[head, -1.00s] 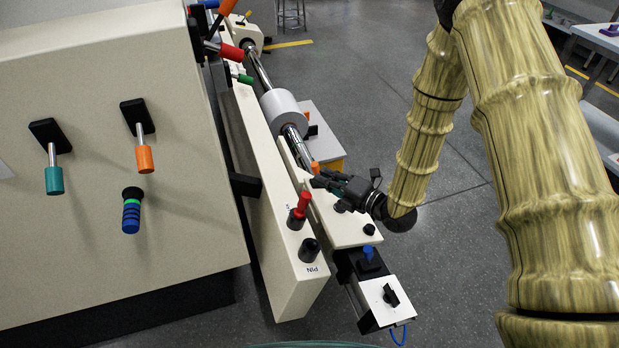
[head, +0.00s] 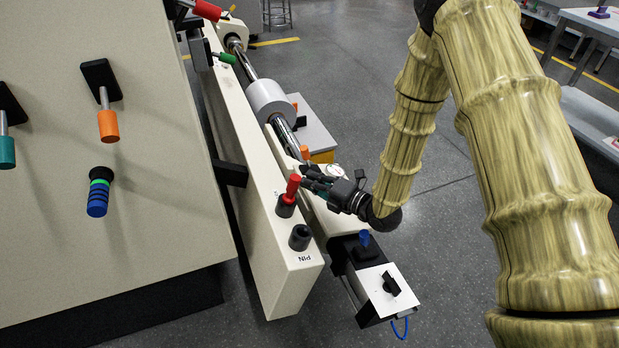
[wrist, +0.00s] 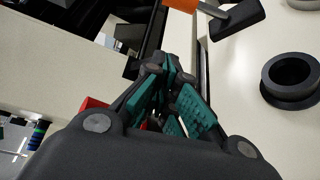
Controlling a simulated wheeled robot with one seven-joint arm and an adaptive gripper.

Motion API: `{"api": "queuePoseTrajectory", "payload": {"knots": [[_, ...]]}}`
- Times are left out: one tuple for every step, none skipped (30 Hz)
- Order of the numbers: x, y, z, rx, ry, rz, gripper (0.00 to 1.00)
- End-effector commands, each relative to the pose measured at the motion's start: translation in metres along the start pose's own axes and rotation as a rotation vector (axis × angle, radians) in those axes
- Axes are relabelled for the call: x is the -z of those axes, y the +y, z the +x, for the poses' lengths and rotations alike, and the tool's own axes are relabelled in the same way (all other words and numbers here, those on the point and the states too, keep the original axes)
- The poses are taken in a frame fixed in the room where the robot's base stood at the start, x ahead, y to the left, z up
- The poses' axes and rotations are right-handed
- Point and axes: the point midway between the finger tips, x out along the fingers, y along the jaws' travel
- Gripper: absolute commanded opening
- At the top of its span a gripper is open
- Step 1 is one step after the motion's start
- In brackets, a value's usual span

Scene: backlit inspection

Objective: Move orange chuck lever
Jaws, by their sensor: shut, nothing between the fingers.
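An orange-tipped lever (head: 304,153) stands on the pale housing at the near end of the metal shaft in the head view. In the wrist view its orange grip (wrist: 180,4) is cut by the top edge, with a metal rod and black base (wrist: 238,18). My gripper (head: 303,176) is just on the near side of this lever, apart from it. In the wrist view the teal-padded fingers (wrist: 170,72) are together and empty, pointing toward the gap beside the pale housing.
A red knob (head: 292,187) and a black knob (head: 300,237) marked PIN stand close on the pale beam. A black round collar (wrist: 290,82) lies right of my fingers. Another orange lever (head: 108,124) is on the left panel. Open floor lies to the right.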

Motion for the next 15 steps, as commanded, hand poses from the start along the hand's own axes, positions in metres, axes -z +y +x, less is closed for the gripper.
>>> {"api": "queuePoseTrajectory", "payload": {"knots": [[0.0,-0.001,0.007,-0.002,0.0,-0.002,0.0],[0.0,-0.001,0.012,-0.001,0.0,-0.002,0.0],[0.001,-0.002,0.018,-0.002,0.001,-0.002,0.0],[0.001,-0.002,0.023,-0.002,0.001,-0.002,0.0],[0.001,-0.002,0.028,-0.002,0.001,-0.002,0.0],[0.0,-0.002,0.035,-0.002,0.001,-0.002,0.0],[0.001,-0.002,0.04,-0.002,0.0,-0.001,0.0],[0.001,-0.002,0.045,-0.002,0.0,-0.001,0.0],[0.0,-0.002,0.051,-0.002,0.0,-0.001,0.0],[0.0,-0.002,0.056,-0.002,0.0,-0.001,0.0],[0.0,-0.002,0.061,-0.002,0.001,-0.001,0.0],[0.001,-0.002,0.068,-0.001,0.001,0.0,0.0],[0.0,-0.002,0.073,-0.002,0.001,-0.001,0.0],[0.0,-0.002,0.078,-0.002,0.0,-0.001,0.0],[0.0,-0.002,0.084,-0.001,0.0,0.0,0.0]]}}
